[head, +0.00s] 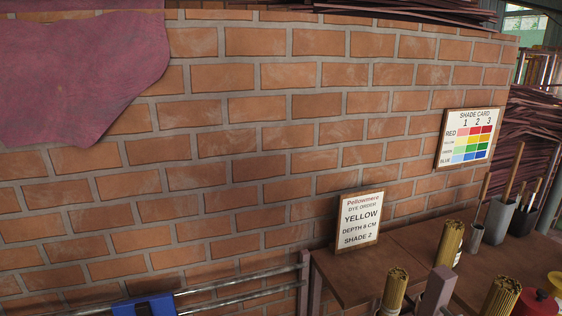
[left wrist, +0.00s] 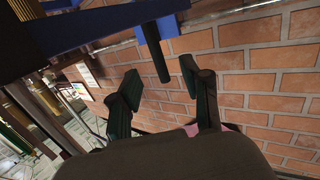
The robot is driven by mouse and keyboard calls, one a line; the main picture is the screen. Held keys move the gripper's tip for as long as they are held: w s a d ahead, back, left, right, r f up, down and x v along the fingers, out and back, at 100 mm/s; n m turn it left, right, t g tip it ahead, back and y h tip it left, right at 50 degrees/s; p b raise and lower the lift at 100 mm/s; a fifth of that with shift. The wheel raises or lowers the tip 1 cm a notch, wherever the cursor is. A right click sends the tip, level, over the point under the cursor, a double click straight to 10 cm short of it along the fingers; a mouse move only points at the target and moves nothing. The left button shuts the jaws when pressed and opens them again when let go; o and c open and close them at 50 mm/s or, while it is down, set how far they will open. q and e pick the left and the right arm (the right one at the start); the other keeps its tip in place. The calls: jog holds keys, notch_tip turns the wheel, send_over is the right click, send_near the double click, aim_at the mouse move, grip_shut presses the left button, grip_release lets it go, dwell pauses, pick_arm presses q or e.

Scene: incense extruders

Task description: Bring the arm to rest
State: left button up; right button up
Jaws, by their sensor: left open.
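My left gripper (left wrist: 160,78) shows in the left wrist view with its two dark fingers spread apart. No object is seen held between the fingers. Beyond the fingertips a dark rod (left wrist: 155,60) points into the gap from a blue part (left wrist: 160,27); I cannot tell how far off it is. Brick wall fills the background behind the fingers. Neither gripper shows in the head view, and my right gripper is in neither view.
In the head view a brown table (head: 410,240) holds several stick bundles (head: 449,243), a dye order sign (head: 360,219) and a red-lidded pot (head: 536,301). A blue block (head: 152,305) sits by metal rails (head: 240,297). A shade card (head: 469,138) hangs on the brick wall (head: 250,130).

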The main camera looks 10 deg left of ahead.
pick_arm(q)
jog(key=s+d+f+n+g+y, duration=0.1)
jog(key=s+d+f+g, duration=0.2)
jog(key=f, duration=0.5)
jog(key=s+d+f+g+y, duration=0.15)
jog(key=s+f, duration=0.25)
jog(key=f, duration=0.4)
jog(key=s+d+f+n+g+y, duration=0.1)
jog(key=s+d+f+g, duration=0.2)
jog(key=f, duration=0.6)
jog(key=s+d+f+m+g+h, duration=0.1)
jog(key=s+d+f+g, duration=0.3)
jog(key=d, duration=0.8)
jog(key=s+d+f+m+g+h, duration=0.1)
jog(key=s+d+f+g, duration=0.3)
jog(key=s+d+f, duration=0.4)
jog(key=d+f+m, duration=0.1)
jog(key=d, duration=0.2)
jog(key=shift+d+f, duration=0.35)
jog(key=shift+d, duration=0.05)
